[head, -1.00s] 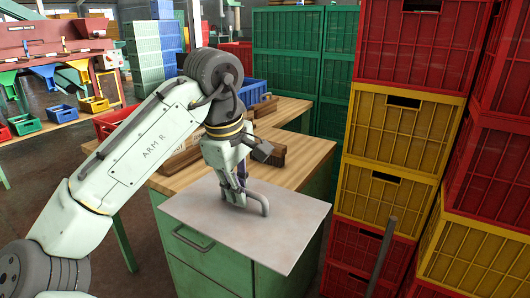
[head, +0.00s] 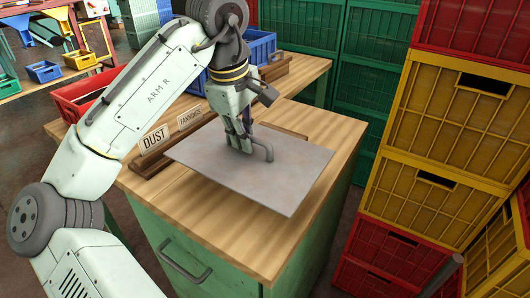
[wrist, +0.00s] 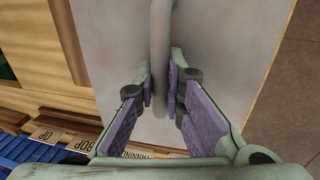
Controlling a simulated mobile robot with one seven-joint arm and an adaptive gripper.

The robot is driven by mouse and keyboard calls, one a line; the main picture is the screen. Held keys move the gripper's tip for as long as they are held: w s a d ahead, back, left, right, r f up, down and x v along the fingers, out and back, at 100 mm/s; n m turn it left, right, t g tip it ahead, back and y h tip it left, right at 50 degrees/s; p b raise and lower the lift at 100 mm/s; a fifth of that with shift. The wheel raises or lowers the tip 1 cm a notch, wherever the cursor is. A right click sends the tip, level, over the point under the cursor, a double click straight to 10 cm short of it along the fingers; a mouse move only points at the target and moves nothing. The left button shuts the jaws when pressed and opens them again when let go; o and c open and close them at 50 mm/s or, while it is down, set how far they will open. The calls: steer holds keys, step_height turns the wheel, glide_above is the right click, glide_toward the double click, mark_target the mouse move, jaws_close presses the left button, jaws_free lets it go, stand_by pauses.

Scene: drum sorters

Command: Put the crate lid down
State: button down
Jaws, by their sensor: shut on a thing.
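The crate lid (head: 285,185) is a flat grey sheet with a bent grey handle (head: 265,152) on top. My gripper (head: 241,146) is shut on the handle from above. In the wrist view the purple-padded fingers (wrist: 161,92) close on both sides of the handle (wrist: 160,50), with the lid (wrist: 218,45) below. The lid is roughly level over the wooden worktop (head: 215,220) of a green cabinet. I cannot tell whether it touches the wood or hangs slightly above it.
A wooden rack with DUST (head: 154,139) and FANNINGS (head: 189,118) signs stands left of the lid. A red crate (head: 75,98) and a blue crate (head: 262,47) are behind. Tall yellow and red crate stacks (head: 455,110) rise on the right. The worktop's front is bare.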

mark_target(238, 157)
step_height(238, 157, down, 8)
steer(key=shift+s+f, duration=0.1)
steer(key=shift+f, duration=0.1)
stand_by(0.3)
steer(key=c, duration=1.7)
jaws_free()
steer(key=shift+f, duration=0.15)
steer(key=r, duration=0.4)
steer(key=s+a+r, duration=0.1)
steer(key=r, duration=0.3)
steer(key=s+r, duration=0.1)
steer(key=r, duration=0.3)
steer(key=shift+a, duration=0.2)
steer(key=shift+w, duration=0.1)
